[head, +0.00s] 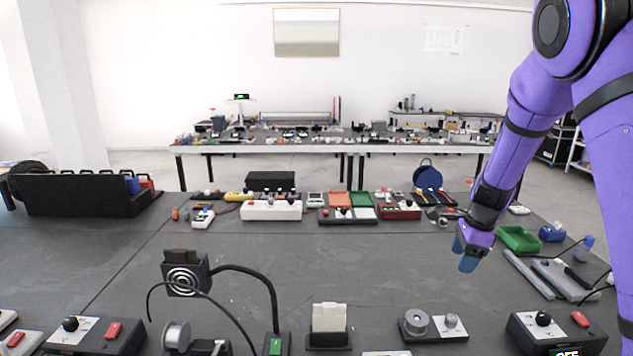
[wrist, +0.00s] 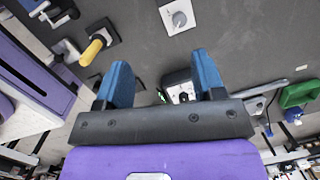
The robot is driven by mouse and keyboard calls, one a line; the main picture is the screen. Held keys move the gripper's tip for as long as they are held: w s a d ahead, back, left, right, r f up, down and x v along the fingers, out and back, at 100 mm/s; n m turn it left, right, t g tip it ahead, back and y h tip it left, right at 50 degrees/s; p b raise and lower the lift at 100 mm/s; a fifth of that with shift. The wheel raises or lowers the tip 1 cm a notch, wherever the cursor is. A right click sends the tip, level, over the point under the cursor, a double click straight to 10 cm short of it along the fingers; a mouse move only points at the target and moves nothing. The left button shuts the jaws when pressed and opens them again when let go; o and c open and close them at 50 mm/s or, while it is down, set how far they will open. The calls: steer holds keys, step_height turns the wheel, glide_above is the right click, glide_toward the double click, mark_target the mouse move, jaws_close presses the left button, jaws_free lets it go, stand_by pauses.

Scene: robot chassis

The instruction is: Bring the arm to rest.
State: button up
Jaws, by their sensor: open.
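My gripper (head: 467,248) hangs from my purple arm on the right side of the head view, above the dark table (head: 330,265). Its blue fingers point downward, and it holds nothing. In the wrist view, the two blue fingers of my gripper (wrist: 160,84) stand apart with an open gap between them. A dark box with a knob (wrist: 182,90) shows beyond the gap. I cannot tell the exact height of the fingers over the table.
A green tray (head: 519,239) and grey bars (head: 528,274) lie right of my gripper. Trays and boxes stand at the back. The table's middle is clear.

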steer(key=s+a+r+n+t, duration=0.1)
steer(key=s+a+r+n, duration=0.1)
steer(key=s+r+n, duration=0.45)
steer(key=s+a+r+n+t, duration=0.15)
steer(key=s+r+n, duration=0.25)
steer(key=s+r, duration=0.55)
steer(key=s+a+r+n+t+h, duration=0.1)
steer(key=s+r+n, duration=0.2)
steer(key=s+n, duration=0.2)
steer(key=s+a+r+n, duration=0.1)
steer(key=s+r+n, duration=0.3)
steer(key=s, duration=0.8)
steer(key=shift+n+t+h, duration=0.35)
steer(key=shift+n+h, duration=0.05)
steer(key=shift+n, duration=0.05)
